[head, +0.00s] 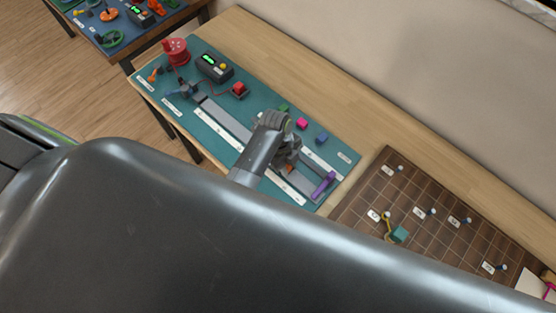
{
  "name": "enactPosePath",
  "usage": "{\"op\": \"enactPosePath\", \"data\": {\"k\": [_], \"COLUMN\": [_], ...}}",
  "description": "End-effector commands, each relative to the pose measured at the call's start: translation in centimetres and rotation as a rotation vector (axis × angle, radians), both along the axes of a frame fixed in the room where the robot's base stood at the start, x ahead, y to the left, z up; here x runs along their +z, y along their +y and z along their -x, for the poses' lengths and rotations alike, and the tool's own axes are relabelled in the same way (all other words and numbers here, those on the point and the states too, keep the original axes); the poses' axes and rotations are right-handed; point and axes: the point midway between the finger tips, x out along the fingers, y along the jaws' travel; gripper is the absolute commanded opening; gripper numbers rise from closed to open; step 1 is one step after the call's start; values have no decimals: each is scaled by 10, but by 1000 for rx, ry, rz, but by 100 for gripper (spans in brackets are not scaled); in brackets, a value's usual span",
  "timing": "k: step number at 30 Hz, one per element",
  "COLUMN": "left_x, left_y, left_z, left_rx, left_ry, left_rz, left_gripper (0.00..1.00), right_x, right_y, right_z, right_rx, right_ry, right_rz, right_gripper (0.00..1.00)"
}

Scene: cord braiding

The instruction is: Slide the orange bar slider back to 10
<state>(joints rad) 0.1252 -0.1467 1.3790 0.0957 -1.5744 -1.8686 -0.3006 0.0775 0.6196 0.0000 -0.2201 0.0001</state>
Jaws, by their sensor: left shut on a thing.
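The orange bar slider (281,168) shows only as a small orange patch on the grey rail (227,122) of the teal mat, toward the rail's lower right part. My left gripper (288,158) is over the rail at that spot, shut on the slider and hiding most of it. White label strips (288,190) run along the rail; their markings are too small to read. My right gripper is not in view.
A purple piece (324,184) is at the rail's lower right end. Small green, pink and blue blocks (321,138) lie behind the rail. A dark box with a green display (214,67) and a red reel (175,51) stand farther back. A brown grid board (440,215) is at right.

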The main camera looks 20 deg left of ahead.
Motion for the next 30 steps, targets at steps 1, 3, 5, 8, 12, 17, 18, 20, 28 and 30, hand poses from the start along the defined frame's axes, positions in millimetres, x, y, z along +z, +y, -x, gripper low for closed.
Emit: {"op": "enactPosePath", "data": {"k": [1,3,5,8,12,17,18,20,28,30], "left_x": [-2,-2,-2,-2,-3,-3,-3,-3,-4,-4], "left_y": [1,2,6,18,33,50,54,60,89,96], "left_z": [2,1,0,-4,-9,-16,-17,-19,-29,-31], "left_rx": [0,0,0,0,1,1,1,1,2,1], "left_ry": [3,3,2,3,3,3,3,3,3,5], "left_rz": [-1,-2,-3,-5,-7,-7,-8,-7,-8,-9], "left_gripper": [2,2,2,2,2,2,2,2,2,2], "right_x": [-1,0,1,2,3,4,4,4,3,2], "right_y": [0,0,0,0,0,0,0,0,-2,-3], "right_z": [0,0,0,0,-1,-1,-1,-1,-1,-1], "right_rx": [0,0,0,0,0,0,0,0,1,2], "right_ry": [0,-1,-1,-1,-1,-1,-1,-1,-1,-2], "right_rz": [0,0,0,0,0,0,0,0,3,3], "right_gripper": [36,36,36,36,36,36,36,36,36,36]}}
